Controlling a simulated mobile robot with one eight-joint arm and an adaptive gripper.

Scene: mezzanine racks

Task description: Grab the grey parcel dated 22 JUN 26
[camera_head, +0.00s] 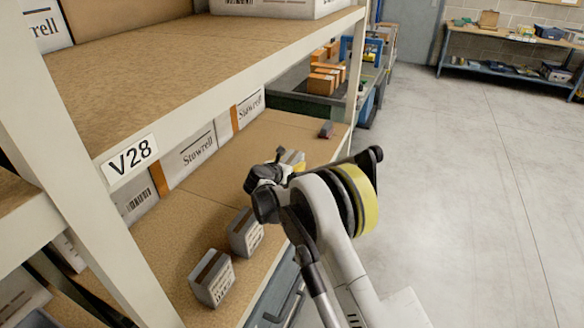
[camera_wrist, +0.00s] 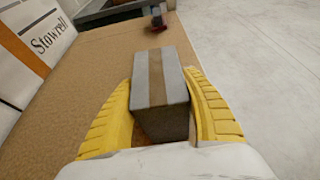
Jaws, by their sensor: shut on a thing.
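In the wrist view a grey parcel (camera_wrist: 162,88) with a brown tape strip stands between my gripper's (camera_wrist: 160,110) two yellow fingers, which are shut on it. No date shows on the faces in view. In the head view my gripper (camera_head: 292,164) is over the lower shelf, and the held parcel (camera_head: 291,157) is mostly hidden behind my wrist. Two more grey parcels with brown tape stand on the same shelf nearer the camera, one at the front (camera_head: 212,278) and one behind it (camera_head: 245,233). Their labels are too small to read.
Stowrell boxes (camera_head: 190,152) line the back of the lower shelf (camera_head: 185,222). The upper shelf (camera_head: 170,60), with a V28 sign (camera_head: 131,159), overhangs it. A small dark object (camera_head: 326,130) lies at the far end. The floor at right is clear.

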